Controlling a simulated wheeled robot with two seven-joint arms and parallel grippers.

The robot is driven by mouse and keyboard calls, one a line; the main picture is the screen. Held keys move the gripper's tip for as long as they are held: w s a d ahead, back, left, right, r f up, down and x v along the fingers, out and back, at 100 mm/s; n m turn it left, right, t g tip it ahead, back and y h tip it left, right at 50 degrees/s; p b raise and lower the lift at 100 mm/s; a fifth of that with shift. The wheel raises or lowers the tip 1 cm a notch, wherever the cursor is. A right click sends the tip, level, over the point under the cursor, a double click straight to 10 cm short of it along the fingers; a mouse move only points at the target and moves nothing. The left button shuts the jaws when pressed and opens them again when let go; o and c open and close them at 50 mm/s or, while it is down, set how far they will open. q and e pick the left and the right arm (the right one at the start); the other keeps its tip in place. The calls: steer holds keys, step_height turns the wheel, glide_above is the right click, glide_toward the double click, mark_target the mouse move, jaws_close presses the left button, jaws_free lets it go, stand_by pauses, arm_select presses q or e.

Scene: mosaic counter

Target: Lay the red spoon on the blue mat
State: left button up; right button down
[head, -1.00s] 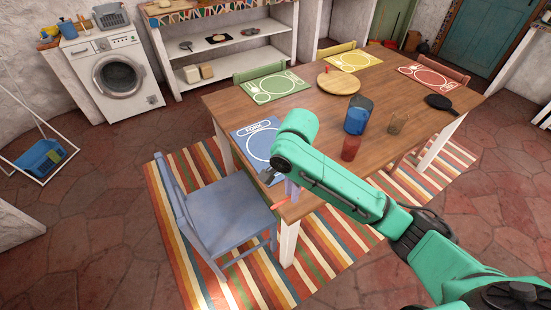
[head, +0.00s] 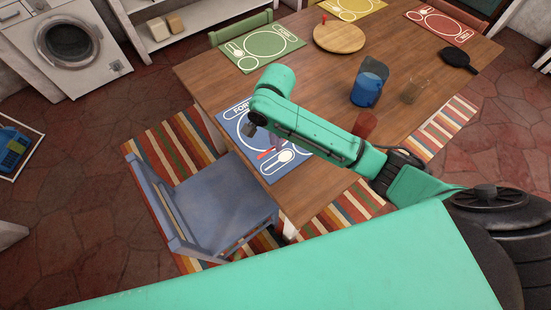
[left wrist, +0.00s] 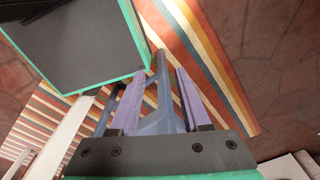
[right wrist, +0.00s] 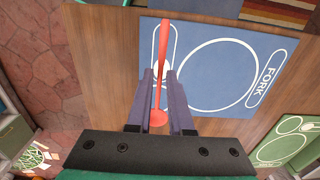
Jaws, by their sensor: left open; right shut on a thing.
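The red spoon (right wrist: 162,62) is between the fingers of my right gripper (right wrist: 161,88), which is shut on it. In the right wrist view the spoon reaches across the printed spoon outline of the blue mat (right wrist: 258,42). In the head view a piece of the spoon (head: 266,154) shows over the blue mat (head: 232,124), below my right arm. My right fingers are mostly hidden there. I cannot tell whether the spoon touches the mat. My left gripper (left wrist: 160,100) is open and empty, with the blue chair (left wrist: 160,122) behind its fingers.
The blue chair (head: 215,200) stands at the near edge of the wooden table (head: 215,78). A blue pitcher (head: 368,88), a red cup (head: 365,124) and a clear glass (head: 411,90) stand to the right. Green (head: 262,62) and red (head: 447,32) mats lie further back.

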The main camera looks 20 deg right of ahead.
glide_above(276, 164)
step_height(276, 164, down, 6)
steer(key=shift+r, duration=0.1)
step_height(276, 164, down, 6)
steer(key=shift+w+r, duration=0.1)
steer(key=shift+f, duration=0.3)
steer(key=c, duration=0.8)
jaws_free()
arm_select(q)
steer(key=shift+w+r, duration=0.1)
steer(key=shift+w, duration=0.65)
steer(key=shift+r, duration=0.1)
arm_select(e)
step_height(276, 164, up, 12)
steer(key=shift+r, duration=0.2)
